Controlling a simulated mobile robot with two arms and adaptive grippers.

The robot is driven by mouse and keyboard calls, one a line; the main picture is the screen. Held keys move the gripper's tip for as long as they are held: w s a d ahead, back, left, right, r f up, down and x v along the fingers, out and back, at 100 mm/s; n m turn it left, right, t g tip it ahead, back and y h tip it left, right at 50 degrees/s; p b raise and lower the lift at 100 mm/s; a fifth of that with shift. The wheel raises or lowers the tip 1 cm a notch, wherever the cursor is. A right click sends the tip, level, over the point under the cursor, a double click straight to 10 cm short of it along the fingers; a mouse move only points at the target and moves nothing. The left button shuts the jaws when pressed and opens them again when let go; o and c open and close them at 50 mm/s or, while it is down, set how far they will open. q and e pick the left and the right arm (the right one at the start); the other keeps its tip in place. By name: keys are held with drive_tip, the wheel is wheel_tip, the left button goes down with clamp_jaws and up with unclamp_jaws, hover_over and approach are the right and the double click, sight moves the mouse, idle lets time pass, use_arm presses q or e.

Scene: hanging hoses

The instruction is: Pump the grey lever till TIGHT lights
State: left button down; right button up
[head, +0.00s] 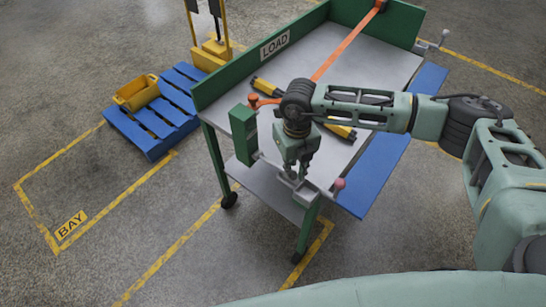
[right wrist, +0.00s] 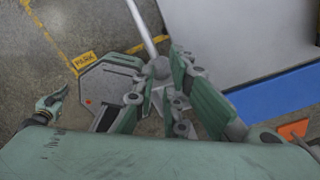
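The cart (head: 340,60) has a grey top, green frame and LOAD label. My right gripper (head: 296,176) points down at its near end, over a grey metal fitting (head: 306,190). In the right wrist view, my right gripper (right wrist: 163,62) has its fingers on either side of a grey knob-like end (right wrist: 158,69) of a pale rod (right wrist: 143,25). I cannot tell whether they grip it. A green-grey housing (right wrist: 108,78) with a small red dot is beside it. No lit TIGHT sign can be read. A small teal jaw-like part (right wrist: 50,104), perhaps my left gripper, shows at the left.
An orange strap (head: 345,48) crosses the cart top, where a yellow-black bar (head: 342,131) lies. A green box (head: 243,136) and a pink knob (head: 339,184) are at the near end. A blue pallet (head: 152,125) with a yellow bin (head: 137,93) stands left. The BAY floor is clear.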

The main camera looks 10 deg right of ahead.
drive_tip(key=shift+f, duration=0.1)
drive_tip(key=shift+f+b, duration=0.95)
drive_tip(key=shift+w+a+r+p, duration=0.15)
drive_tip(key=shift+r+p, duration=1.45)
drive_tip(key=shift+r, duration=1.15)
drive_tip(key=shift+w+a+r+p, duration=0.2)
drive_tip(key=shift+w+r, duration=0.05)
drive_tip(key=shift+r, duration=0.45)
drive_tip(key=shift+w+a+r+p, duration=0.2)
drive_tip(key=shift+w+r+p, duration=0.05)
drive_tip(key=shift+r, duration=0.45)
drive_tip(key=shift+w+a+r+p, duration=0.2)
drive_tip(key=shift+w+r, duration=0.05)
drive_tip(key=shift+r, duration=0.45)
wheel_tip(320, 180, up, 5)
drive_tip(key=shift+p, duration=1.25)
